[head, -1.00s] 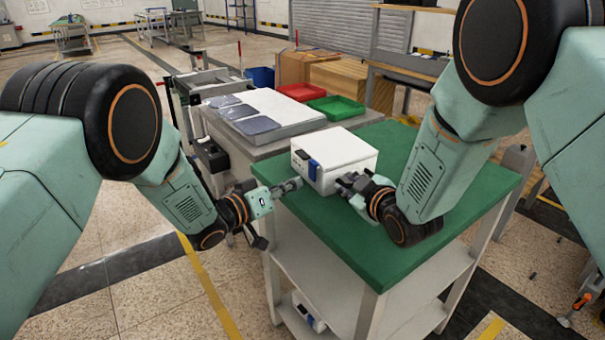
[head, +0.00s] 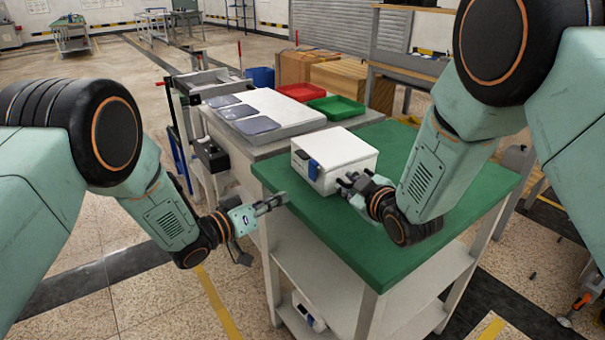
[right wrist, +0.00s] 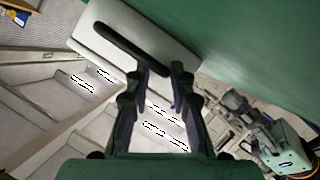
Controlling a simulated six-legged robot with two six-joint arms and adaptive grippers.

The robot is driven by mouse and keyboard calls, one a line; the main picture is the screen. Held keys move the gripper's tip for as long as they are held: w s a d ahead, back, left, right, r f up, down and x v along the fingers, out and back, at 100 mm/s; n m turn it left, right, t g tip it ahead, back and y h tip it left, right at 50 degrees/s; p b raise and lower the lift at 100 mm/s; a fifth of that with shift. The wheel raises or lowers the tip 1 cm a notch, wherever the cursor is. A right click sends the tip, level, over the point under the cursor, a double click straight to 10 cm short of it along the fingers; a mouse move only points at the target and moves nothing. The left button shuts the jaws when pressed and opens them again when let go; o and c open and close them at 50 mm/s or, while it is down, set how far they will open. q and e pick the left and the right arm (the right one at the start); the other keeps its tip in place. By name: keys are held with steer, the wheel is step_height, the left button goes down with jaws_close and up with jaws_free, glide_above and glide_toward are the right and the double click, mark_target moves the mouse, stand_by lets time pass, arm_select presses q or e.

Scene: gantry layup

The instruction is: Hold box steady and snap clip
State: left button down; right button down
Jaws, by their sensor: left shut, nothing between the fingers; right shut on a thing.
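The white box (head: 340,158) stands on the green tabletop (head: 400,250). A blue clip (head: 313,169) shows on its front face beside a dark patch. My left gripper (head: 283,200) is shut and empty, in front of the box at the table's left edge, apart from the clip. My right gripper (head: 346,184) is at the box's right-hand side. In the right wrist view the box (right wrist: 180,48) carries a black bar-shaped handle (right wrist: 120,42), and my right gripper (right wrist: 160,75) is shut at its near end. The exact contact is hard to see.
Behind stands a bench with a white panel and grey pads (head: 245,112), a red tray (head: 301,92) and a green tray (head: 336,107). Wooden crates (head: 340,77) stand beyond. The green tabletop is clear to the right and front of the box. A white item (head: 309,311) lies on the lower shelf.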

steer(key=shift+s+f, duration=0.1)
steer(key=shift+f, duration=0.1)
arm_select(q)
steer(key=shift+s+a+f, duration=0.2)
steer(key=shift+a+f, duration=0.15)
arm_select(e)
steer(key=c, duration=1.3)
jaws_free()
steer(key=shift+o, duration=1.1)
steer(key=shift+r, duration=0.1)
